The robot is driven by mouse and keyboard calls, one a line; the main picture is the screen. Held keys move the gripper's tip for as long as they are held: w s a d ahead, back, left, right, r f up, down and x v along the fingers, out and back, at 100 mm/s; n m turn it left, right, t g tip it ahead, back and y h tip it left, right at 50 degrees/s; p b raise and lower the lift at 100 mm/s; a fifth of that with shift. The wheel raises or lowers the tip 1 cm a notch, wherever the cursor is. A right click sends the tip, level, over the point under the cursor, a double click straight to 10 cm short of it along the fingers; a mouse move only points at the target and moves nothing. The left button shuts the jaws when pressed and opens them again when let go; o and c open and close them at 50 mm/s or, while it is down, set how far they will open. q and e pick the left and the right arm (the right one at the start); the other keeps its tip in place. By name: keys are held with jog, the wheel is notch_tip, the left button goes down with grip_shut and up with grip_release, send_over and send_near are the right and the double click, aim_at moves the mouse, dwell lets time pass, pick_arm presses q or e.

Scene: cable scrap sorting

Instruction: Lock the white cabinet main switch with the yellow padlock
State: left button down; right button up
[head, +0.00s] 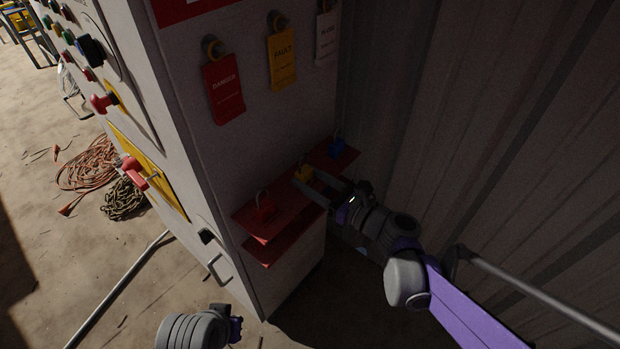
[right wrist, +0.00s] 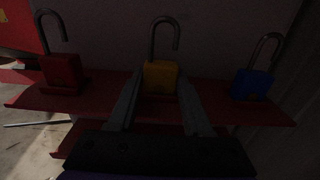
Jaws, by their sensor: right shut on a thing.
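The yellow padlock (head: 304,173) stands upright on a red shelf on the side of the white cabinet (head: 262,150). In the right wrist view the padlock (right wrist: 160,77) has its shackle up and open. My right gripper (head: 309,184) is shut on the yellow padlock's body, one finger on each side. The main switch (head: 134,172), a red handle on a yellow plate (head: 150,170), is on the cabinet's front face. My left arm's end (head: 236,326) shows at the bottom of the head view; its fingers cannot be made out.
A red padlock (head: 263,208) and a blue padlock (head: 337,149) stand on the red shelf (head: 245,219) either side. Red, yellow and white tags (head: 225,90) hang above. A corrugated wall (head: 470,130) is close on the right. Cables (head: 90,165) lie on the floor at left.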

jog(key=shift+c, duration=0.5)
jog(key=shift+r, duration=0.15)
jog(key=shift+r+p, duration=0.85)
jog(key=shift+r, duration=0.3)
jog(key=v, duration=0.8)
jog(key=shift+p, duration=0.3)
